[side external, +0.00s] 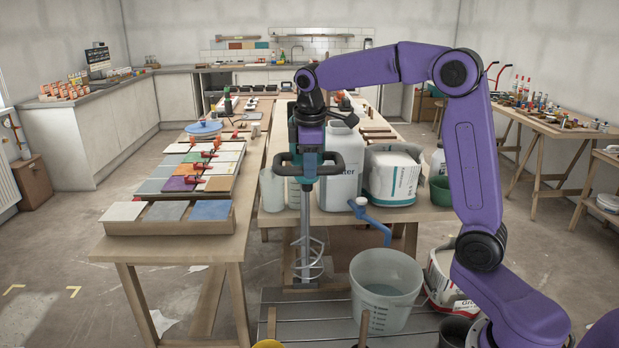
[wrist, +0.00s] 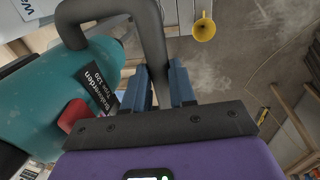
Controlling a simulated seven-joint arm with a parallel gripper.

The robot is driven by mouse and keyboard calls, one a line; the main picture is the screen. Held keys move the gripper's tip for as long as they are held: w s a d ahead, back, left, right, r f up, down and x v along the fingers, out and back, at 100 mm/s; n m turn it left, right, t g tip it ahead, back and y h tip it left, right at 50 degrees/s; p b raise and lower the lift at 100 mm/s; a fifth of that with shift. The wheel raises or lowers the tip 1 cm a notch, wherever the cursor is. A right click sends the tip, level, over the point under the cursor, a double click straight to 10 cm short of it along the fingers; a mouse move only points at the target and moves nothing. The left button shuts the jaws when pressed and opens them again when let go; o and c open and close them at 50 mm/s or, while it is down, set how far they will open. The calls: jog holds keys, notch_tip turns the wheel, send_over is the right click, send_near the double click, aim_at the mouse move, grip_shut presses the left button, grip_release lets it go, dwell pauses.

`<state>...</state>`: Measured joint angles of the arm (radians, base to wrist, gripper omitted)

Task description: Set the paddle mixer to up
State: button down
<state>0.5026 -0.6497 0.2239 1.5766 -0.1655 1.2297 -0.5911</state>
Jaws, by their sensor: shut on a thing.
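The paddle mixer has a teal body (wrist: 95,85) with a black handle (side external: 350,160), a small red part (wrist: 76,115) and a dark label. In the side view its shaft (side external: 305,220) points straight down to a grey spiral paddle (side external: 308,262). The mixer looks upright, with the paddle to the left of the translucent bucket (side external: 387,290). My gripper (wrist: 167,80) is shut on the black handle bar, its blue fingers on either side. In the side view the fingers are hard to make out.
A grey slatted platform (side external: 300,312) lies below the paddle. A table with tile samples (side external: 210,211) stands to the left. A yellow funnel (wrist: 204,29) shows in the wrist view.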

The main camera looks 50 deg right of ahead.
jog(key=shift+r, duration=0.4)
jog(key=c, duration=0.9)
grip_release()
jog(key=shift+f, duration=0.1)
jog(key=r, duration=0.5)
jog(key=s+a+r, duration=0.1)
jog(key=r, duration=0.5)
jog(key=s+a+r, duration=0.1)
jog(key=r, duration=0.5)
jog(key=shift+s+a, duration=0.2)
jog(key=shift+s, duration=0.05)
jog(key=shift+a, duration=0.1)
